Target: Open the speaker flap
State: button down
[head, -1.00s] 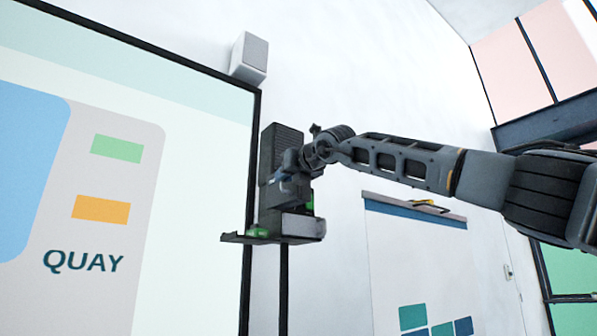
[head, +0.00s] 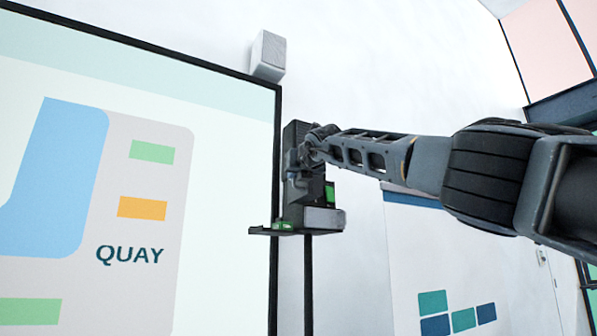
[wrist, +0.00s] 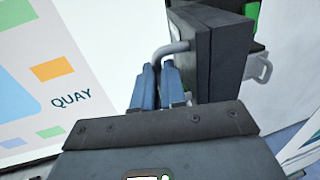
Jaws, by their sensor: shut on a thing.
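The speaker flap (wrist: 228,58) is a thick dark panel in the wrist view, with a grey bent handle (wrist: 167,47) on its left face. My gripper (wrist: 158,76) is shut on this handle with its blue fingers, which hide the handle's lower part. Behind the panel, a dark body with a green patch (wrist: 251,10) and a grey latch-like piece (wrist: 262,69) shows in part. In the head view, the dark speaker unit (head: 294,134) is at the screen's right edge, and my gripper (head: 293,178) covers much of it. The flap's opening angle is hard to tell.
A large screen marked QUAY (head: 130,255) fills the left. A small white box speaker (head: 269,54) sits above its corner. A dark ledge (head: 262,231) and a light grey block (head: 322,219) are below my gripper. A white board (head: 400,250) is to the right.

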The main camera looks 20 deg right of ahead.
jog(key=shift+a+f, duration=0.1)
dwell(0.3)
jog(key=c, duration=1.2)
grip_release()
